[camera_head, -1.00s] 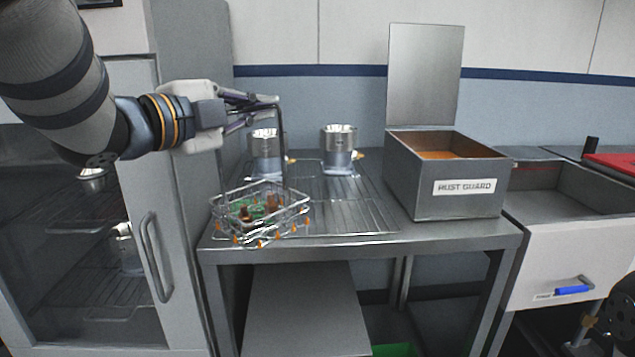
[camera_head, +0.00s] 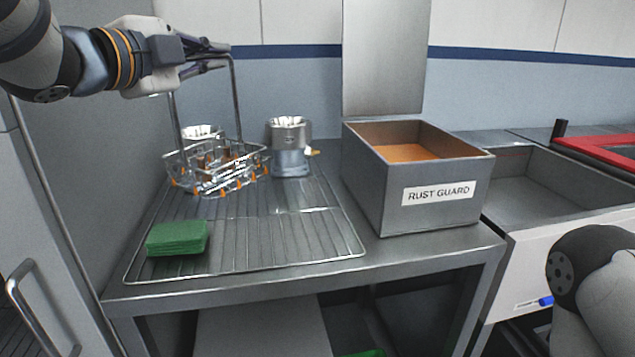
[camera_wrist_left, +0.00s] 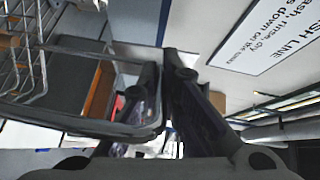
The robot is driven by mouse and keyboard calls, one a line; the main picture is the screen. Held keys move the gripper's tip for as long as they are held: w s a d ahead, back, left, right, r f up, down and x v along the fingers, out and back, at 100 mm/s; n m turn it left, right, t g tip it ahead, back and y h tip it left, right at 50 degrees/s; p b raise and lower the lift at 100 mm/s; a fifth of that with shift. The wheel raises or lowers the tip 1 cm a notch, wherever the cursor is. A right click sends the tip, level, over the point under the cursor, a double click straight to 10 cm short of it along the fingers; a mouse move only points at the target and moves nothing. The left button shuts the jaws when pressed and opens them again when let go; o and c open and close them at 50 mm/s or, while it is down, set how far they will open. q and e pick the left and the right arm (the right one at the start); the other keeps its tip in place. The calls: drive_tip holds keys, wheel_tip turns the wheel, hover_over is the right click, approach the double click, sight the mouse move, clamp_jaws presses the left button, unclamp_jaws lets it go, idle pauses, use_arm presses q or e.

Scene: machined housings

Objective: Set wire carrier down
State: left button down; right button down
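The wire carrier (camera_head: 218,172) is a metal wire basket with orange tips and a tall handle, with shiny parts inside. It is roughly level over the back left of the wire rack (camera_head: 290,240); I cannot tell whether its bottom touches. My left gripper (camera_head: 222,57) is shut on the top bar of the handle. The left wrist view shows the dark handle (camera_wrist_left: 95,128) at the fingers (camera_wrist_left: 172,95) and part of the basket (camera_wrist_left: 22,50). My right gripper is out of view; only part of that arm shows at lower right.
A metal cup (camera_head: 290,148) stands right of the carrier, and another (camera_head: 203,132) is partly hidden behind it. A green pad stack (camera_head: 178,238) lies at the rack's front left. An open RUST GUARD box (camera_head: 440,210) stands right. The rack's front middle is clear.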

use_arm(q)
drive_tip(key=shift+w, duration=0.35)
drive_tip(key=w+a+f, duration=0.3)
drive_tip(key=w+f, duration=0.9)
drive_tip(key=shift+w+f+b, duration=0.2)
drive_tip(key=shift+f+b, duration=0.05)
drive_tip(key=shift+b, duration=0.2)
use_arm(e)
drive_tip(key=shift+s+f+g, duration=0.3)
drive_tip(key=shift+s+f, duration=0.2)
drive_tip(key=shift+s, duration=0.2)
use_arm(q)
drive_tip(key=shift+f, duration=0.15)
drive_tip(key=c, duration=1.8)
unclamp_jaws()
